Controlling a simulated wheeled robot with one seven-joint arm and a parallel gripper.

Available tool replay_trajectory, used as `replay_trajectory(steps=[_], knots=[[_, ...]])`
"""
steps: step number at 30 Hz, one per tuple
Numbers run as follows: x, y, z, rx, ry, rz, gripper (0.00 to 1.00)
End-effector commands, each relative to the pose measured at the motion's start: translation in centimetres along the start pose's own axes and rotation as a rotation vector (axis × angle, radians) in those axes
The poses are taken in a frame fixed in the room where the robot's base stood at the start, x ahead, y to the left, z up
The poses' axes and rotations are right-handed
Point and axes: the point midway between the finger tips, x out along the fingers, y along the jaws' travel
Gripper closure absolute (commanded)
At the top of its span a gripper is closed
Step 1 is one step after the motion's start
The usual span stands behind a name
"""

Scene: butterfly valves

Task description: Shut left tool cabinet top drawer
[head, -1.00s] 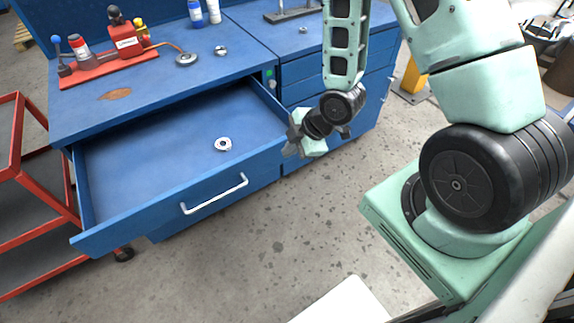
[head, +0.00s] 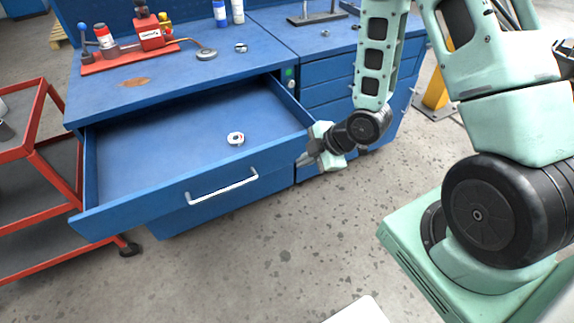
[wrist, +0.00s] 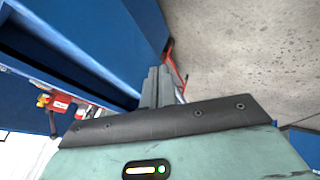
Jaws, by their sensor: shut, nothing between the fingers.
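The top drawer (head: 120,200) of the left blue tool cabinet (head: 120,112) is pulled far out. It has a white bar handle (head: 222,189) on its front, and a small metal ring (head: 236,139) lies inside it. My gripper (head: 305,160) is shut and empty at the right end of the drawer front. I cannot tell whether it touches the drawer. In the wrist view, my shut fingers (wrist: 157,86) are close beside the blue drawer (wrist: 110,30).
A red cart (head: 40,165) stands left of the cabinet. A red tool rig (head: 140,45), a bottle (head: 220,14) and small metal parts stand on the cabinet top. Closed drawers (head: 330,90) are to the right. The floor (head: 250,260) in front is clear.

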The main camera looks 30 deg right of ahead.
Motion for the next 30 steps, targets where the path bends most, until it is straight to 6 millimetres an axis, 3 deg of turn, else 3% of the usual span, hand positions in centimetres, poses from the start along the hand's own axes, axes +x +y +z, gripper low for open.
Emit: replay_trajectory(steps=[24, 30], knots=[[5.4, -0.2, 0.2, -0.001, 0.0, 0.002, 1.0], [6.0, 2.6, -0.1, 0.002, 0.0, 0.001, 1.0]])
